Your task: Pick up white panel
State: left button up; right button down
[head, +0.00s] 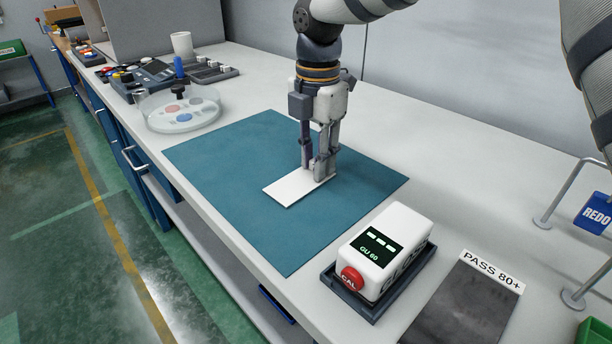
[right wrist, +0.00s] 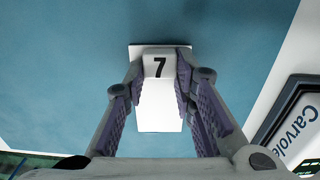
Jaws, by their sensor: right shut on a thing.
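The white panel (head: 291,191) is a flat rectangle on the teal mat (head: 230,165) in the head view. In the right wrist view the panel (right wrist: 160,112) lies between my fingers and carries a raised white block (right wrist: 159,66) marked 7. My right gripper (head: 320,172) points down at the panel's far right end. Its fingers (right wrist: 160,90) are shut on the panel, at the block as far as I can tell. The panel looks flat on or very close to the mat; I cannot tell if there is a gap. My left gripper is not in view.
A white gloss meter (head: 385,255) with a red CAL button sits in a dark tray (head: 372,311) at the front right. A dark plate (head: 459,305) labelled PASS 80+ lies beside it. A clear round dish (head: 180,110) with coloured discs stands left of the mat.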

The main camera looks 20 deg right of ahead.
notch_tip(320, 180, up, 3)
jog(key=shift+w+f, duration=0.1)
jog(key=s+a+r, duration=0.3)
jog(key=s+r, duration=0.7)
jog(key=s, duration=0.3)
jog(key=shift+s+a+p, duration=0.3)
jog(key=shift+s, duration=0.1)
